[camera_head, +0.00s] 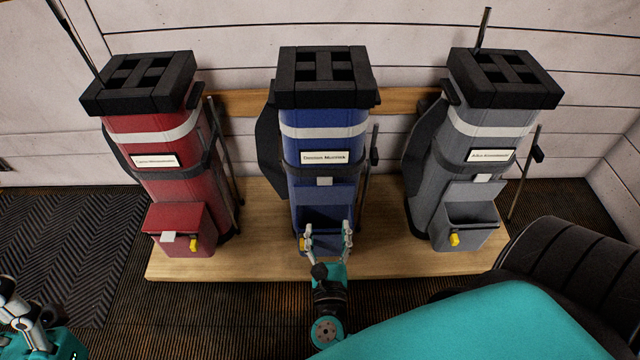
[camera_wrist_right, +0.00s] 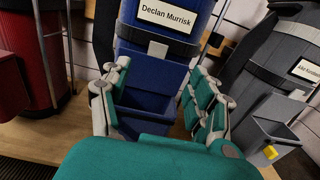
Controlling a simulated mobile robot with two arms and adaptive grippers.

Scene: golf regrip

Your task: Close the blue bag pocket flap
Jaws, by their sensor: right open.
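The blue bag (camera_head: 325,130) stands upright in the middle, labelled Declan Murrisk, and also shows in the right wrist view (camera_wrist_right: 185,18). Its pocket flap (camera_head: 324,194) is up against the bag, with a pale tab (camera_head: 323,181) at its top edge. The pocket (camera_wrist_right: 145,122) below is open. My right gripper (camera_head: 329,228) is open in front of the pocket, with a finger on each side of the opening and nothing between them. I cannot tell whether it touches the pocket. Part of my left gripper (camera_head: 22,310) shows at the lower left, far from the bag.
A red bag (camera_head: 165,185) with its pocket flap down stands at left. A grey bag (camera_head: 455,150) with an open pocket (camera_head: 466,232) stands at right. All stand on a wooden platform (camera_head: 375,262) near the wall. Thin rods stand beside the bags.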

